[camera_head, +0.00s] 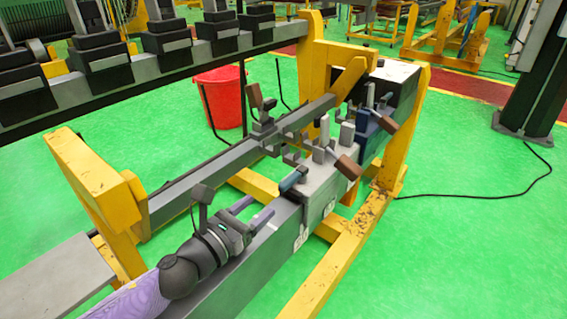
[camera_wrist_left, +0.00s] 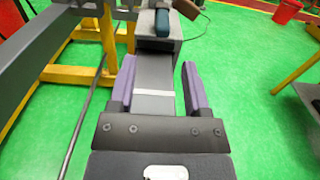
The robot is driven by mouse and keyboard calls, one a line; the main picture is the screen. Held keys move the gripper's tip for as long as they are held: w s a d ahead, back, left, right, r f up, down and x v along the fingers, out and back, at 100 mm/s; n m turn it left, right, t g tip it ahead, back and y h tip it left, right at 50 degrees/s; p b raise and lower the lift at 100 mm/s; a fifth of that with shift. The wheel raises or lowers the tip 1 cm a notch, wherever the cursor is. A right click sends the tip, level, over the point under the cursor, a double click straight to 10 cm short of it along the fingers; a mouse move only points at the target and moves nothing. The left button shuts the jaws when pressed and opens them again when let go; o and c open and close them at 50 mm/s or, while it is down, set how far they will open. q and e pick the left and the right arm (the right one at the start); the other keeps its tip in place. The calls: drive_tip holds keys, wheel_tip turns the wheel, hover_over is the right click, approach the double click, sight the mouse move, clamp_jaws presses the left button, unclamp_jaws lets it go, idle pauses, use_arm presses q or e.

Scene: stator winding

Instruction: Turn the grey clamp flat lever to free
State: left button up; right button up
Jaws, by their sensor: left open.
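The grey clamp (camera_head: 319,193) is a light grey block on the long dark beam, right of centre in the head view. A lever with a dark blue grip (camera_head: 293,179) lies low at its near end. A brown-gripped lever (camera_head: 347,167) slants on its right side. I cannot tell for certain which is the flat lever. In the left wrist view the blue grip (camera_wrist_left: 162,22) is at the top, ahead of my fingers, with the brown grip (camera_wrist_left: 187,9) beside it. My left gripper (camera_head: 254,211) is open and empty over the beam, short of the clamp and apart from it.
Yellow stands (camera_head: 400,140) carry the beam. A parallel grey bar (camera_head: 215,172) with upright clamp parts runs to the left. More levers and a dark blue clamp (camera_head: 370,135) sit beyond the grey one. A red bucket (camera_head: 220,98) stands behind. The beam between gripper and clamp is clear.

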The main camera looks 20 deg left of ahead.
sight(280, 189)
use_arm(q)
drive_tip(key=x, duration=0.4)
drive_tip(key=shift+d+r, duration=0.15)
drive_tip(key=b+x, duration=0.1)
drive_tip(key=x, duration=0.3)
drive_tip(key=shift+w+d, duration=0.1)
drive_tip(key=shift+w, duration=0.05)
drive_tip(key=shift+w+d, duration=0.15)
drive_tip(key=shift+w, duration=0.3)
drive_tip(key=c, duration=0.5)
clamp_jaws()
use_arm(e)
drive_tip(key=shift+s+d+f, duration=0.25)
drive_tip(key=shift+s+f, duration=0.45)
drive_tip(key=shift+s, duration=0.2)
drive_tip(key=shift+s, duration=0.25)
drive_tip(key=shift+w+a, duration=0.15)
drive_tip(key=shift+a, duration=0.15)
